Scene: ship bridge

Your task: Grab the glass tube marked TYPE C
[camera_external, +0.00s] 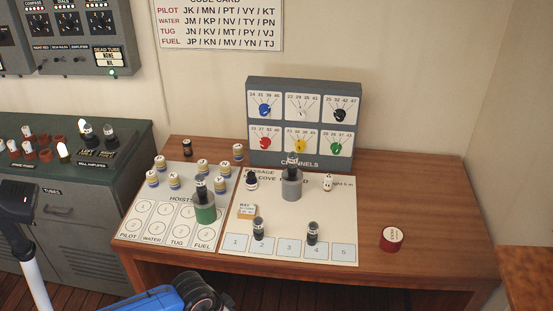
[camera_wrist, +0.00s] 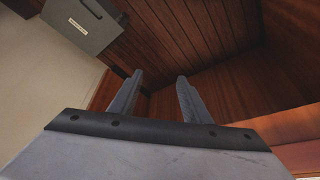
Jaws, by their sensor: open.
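My gripper (camera_wrist: 158,82) is open and empty in the wrist view, its two grey fingers apart over brown wooden planking. No glass tube shows between or near them. In the external view several small tubes stand on the dark green cabinet at left: a lit white one (camera_external: 64,151), a dark-based one (camera_external: 88,136) and another dark one (camera_external: 108,134). A second lit one is partly hidden at the back. Their markings are too small to read, so I cannot tell which is TYPE C. I cannot make out the gripper in the external view.
Reddish-brown sockets (camera_external: 28,133) share the green cabinet (camera_external: 95,190). The wooden desk (camera_external: 440,200) holds a channels panel (camera_external: 255,88), pale sheets with striped pieces and dark-topped cylinders, and a red round tin (camera_external: 391,239). The desk's right part is mostly clear. A grey box (camera_wrist: 82,24) shows in the wrist view.

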